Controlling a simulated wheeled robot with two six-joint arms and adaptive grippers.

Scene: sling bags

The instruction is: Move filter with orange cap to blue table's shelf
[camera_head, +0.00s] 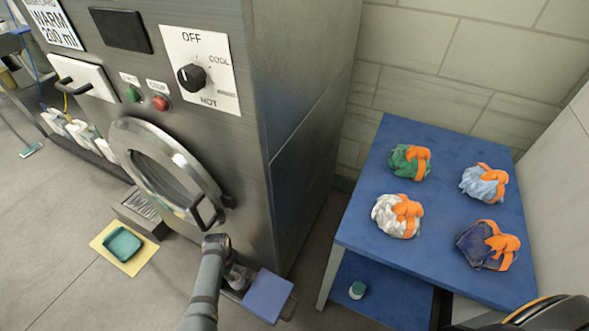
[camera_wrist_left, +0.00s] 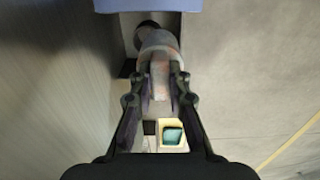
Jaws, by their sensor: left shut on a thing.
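My left gripper (camera_head: 236,277) is low beside the steel machine's front right corner. In the left wrist view its fingers (camera_wrist_left: 160,76) are closed on a greyish rounded thing with a faint orange tint, which I take to be the filter (camera_wrist_left: 158,42). Its cap is not clear. The blue table (camera_head: 440,212) stands to the right, apart from the gripper. Its blue lower shelf (camera_head: 392,294) shows under the top. My right gripper is out of view.
A blue panel (camera_head: 268,296) sits just right of the left gripper. The machine's round door (camera_head: 165,168) is above it. A teal tray (camera_head: 123,245) lies on a yellow mat (camera_head: 138,262). Several orange-strapped bags, including a green one (camera_head: 405,163), lie on the tabletop.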

